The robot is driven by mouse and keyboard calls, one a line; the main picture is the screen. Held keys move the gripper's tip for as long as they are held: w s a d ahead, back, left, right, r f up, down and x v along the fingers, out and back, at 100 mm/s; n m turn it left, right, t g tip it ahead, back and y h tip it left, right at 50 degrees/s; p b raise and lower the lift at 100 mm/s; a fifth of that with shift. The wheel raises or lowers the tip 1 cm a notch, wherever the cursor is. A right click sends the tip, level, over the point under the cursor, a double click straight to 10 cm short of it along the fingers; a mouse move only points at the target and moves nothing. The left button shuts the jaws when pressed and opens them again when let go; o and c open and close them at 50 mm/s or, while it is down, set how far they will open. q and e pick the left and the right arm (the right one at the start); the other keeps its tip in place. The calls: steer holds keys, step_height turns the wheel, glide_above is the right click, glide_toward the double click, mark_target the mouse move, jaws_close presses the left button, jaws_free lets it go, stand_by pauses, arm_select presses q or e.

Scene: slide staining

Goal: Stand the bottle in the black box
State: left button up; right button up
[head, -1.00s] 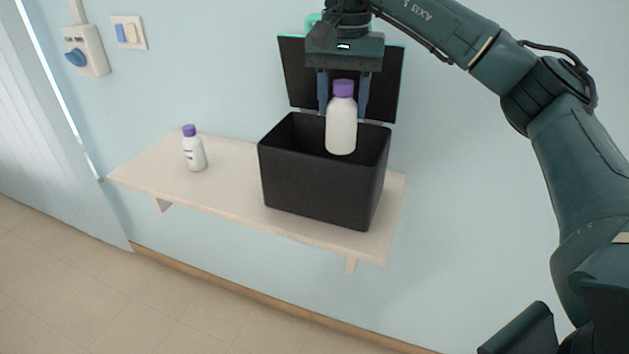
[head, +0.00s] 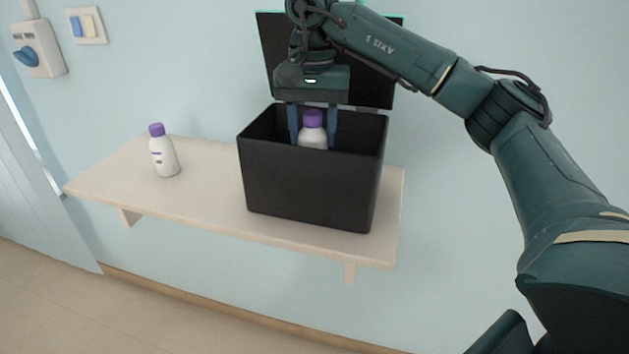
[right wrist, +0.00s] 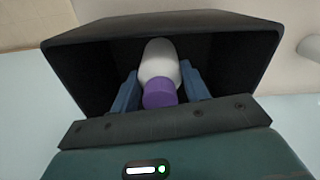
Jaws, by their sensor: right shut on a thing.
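The white bottle with a purple cap (head: 313,133) is upright inside the mouth of the black box (head: 310,185). The box's front wall hides its lower part, so I cannot tell whether it touches the floor of the box. My right gripper (head: 312,138) comes down from above, shut on the bottle with one blue finger on each side. In the right wrist view the bottle (right wrist: 160,68) lies between the two fingers, with the box's dark walls (right wrist: 90,65) around it. My left gripper is not in view.
The box's lid (head: 275,55) stands open against the wall behind. A second white bottle with a purple cap (head: 164,155) stands on the wooden shelf (head: 205,200), left of the box. The shelf between them is clear. Wall switches (head: 87,26) are at the upper left.

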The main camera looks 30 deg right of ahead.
mark_target(312, 112)
step_height(312, 112, down, 6)
steer(key=shift+f, duration=0.1)
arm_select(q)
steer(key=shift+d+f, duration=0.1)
arm_select(e)
steer(key=shift+w+f, duration=0.1)
steer(key=shift+f, duration=0.1)
steer(key=shift+f, duration=0.1)
steer(key=o, duration=1.1)
steer(key=shift+c, duration=0.2)
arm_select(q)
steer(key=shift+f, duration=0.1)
arm_select(e)
step_height(312, 112, up, 12)
steer(key=shift+r+p, duration=0.15)
steer(key=shift+p, duration=0.65)
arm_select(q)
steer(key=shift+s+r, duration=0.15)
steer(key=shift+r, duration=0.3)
